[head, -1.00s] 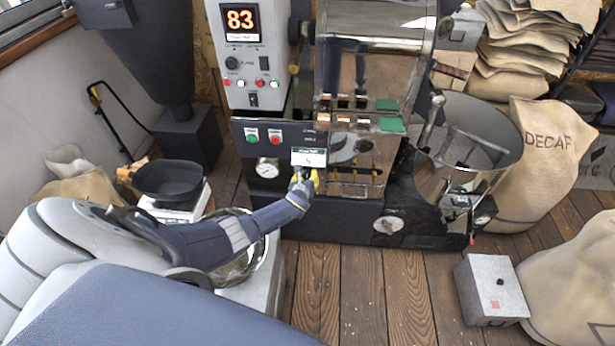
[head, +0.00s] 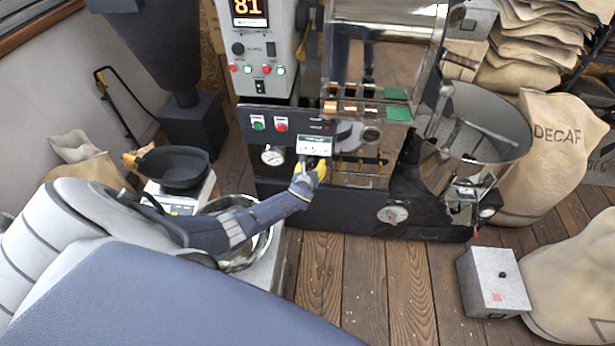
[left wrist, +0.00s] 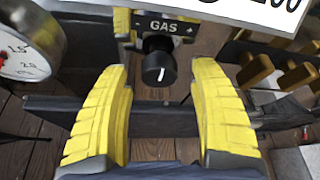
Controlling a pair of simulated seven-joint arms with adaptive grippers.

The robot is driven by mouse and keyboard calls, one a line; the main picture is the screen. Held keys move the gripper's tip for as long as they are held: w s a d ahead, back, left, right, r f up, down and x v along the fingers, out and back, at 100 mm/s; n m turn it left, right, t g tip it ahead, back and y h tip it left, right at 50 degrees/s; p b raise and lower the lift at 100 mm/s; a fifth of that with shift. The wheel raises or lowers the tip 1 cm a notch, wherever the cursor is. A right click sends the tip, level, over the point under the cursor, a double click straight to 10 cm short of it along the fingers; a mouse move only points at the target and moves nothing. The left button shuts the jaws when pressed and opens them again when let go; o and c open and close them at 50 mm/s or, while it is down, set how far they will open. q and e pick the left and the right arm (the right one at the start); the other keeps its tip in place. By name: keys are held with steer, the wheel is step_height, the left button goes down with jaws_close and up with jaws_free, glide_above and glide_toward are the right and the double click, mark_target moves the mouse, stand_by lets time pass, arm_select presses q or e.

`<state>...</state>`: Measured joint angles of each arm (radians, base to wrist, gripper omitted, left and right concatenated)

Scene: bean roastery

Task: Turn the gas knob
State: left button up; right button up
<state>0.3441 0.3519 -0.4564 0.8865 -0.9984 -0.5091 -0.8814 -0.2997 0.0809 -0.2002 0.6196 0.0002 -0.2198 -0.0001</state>
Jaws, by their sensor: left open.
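The gas knob (left wrist: 158,66) is black and round with a white pointer line that stands nearly upright. It sits under the GAS label (left wrist: 163,27) in the left wrist view. My left gripper (left wrist: 162,85) is open, with a yellow finger on each side of the knob and visible gaps between. In the head view my left gripper (head: 316,172) is just below the white sign (head: 314,146) on the roaster's front panel, and the knob is hard to make out there. My right gripper is not in view.
A pressure gauge (left wrist: 27,50) is left of the knob, and brass-coloured handles (left wrist: 295,78) are to its right. A metal bowl (head: 262,250) is under my left forearm, near a scale with a black pan (head: 174,168).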

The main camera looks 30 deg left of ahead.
arm_select(q)
steer(key=v, duration=1)
stand_by(0.5)
